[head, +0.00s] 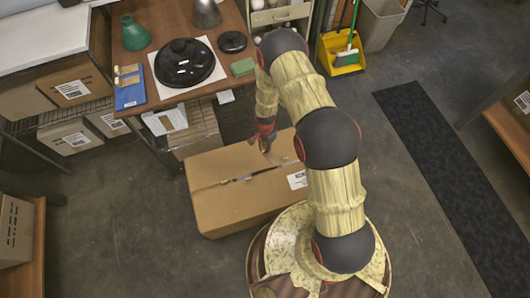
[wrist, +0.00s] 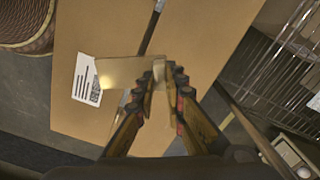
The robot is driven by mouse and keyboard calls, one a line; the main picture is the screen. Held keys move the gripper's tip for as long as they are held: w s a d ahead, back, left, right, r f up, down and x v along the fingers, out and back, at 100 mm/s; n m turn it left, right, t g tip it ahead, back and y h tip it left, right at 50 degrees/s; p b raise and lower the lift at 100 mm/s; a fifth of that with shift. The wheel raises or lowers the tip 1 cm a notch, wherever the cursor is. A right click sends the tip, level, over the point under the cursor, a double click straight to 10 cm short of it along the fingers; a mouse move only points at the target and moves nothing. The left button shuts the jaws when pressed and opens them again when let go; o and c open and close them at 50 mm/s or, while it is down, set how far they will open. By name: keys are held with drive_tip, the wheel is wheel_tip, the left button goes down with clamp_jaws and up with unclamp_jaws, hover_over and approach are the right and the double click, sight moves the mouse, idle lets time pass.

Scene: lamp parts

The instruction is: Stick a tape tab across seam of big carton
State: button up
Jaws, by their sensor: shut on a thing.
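The big carton (head: 225,205) is closed and stands on the floor in the middle of the head view. A dark seam (head: 240,180) runs across its top, and a white label (head: 297,180) lies near its right end. My gripper (head: 265,143) is over the far part of the carton top. In the wrist view my gripper (wrist: 163,80) is shut on a flat tan tape tab (wrist: 125,73), which sticks out to the left. The carton top (wrist: 205,50) lies beyond it, with the seam (wrist: 152,28) leading down behind the fingertips. I cannot tell the tab's height above the carton.
A wooden table (head: 220,50) behind the carton holds a black lamp base (head: 184,62), a green shade (head: 135,33) and a blue board (head: 130,95). A wire shelf (wrist: 290,50) stands right in the wrist view. Floor to the carton's left is clear.

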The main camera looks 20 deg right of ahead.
sight(266, 163)
drive_tip(key=shift+d+f+m+b, duration=0.1)
drive_tip(key=shift+f+m+b, duration=0.75)
drive_tip(key=shift+f, duration=1.55)
drive_tip(key=shift+a+f+m+b, duration=0.1)
drive_tip(key=shift+f+m+b, duration=0.8)
drive_tip(key=shift+f, duration=1.5)
drive_tip(key=shift+d+f+m+b, duration=0.1)
drive_tip(key=shift+f+m+b, duration=0.75)
drive_tip(key=shift+f, duration=1.55)
drive_tip(key=shift+f+b, duration=0.35)
drive_tip(key=shift+f, duration=0.15)
drive_tip(key=o, duration=0.8)
drive_tip(key=shift+o, duration=0.3)
drive_tip(key=shift+r, duration=0.1)
wheel_tip(266, 163, up, 12)
drive_tip(key=shift+f, duration=0.1)
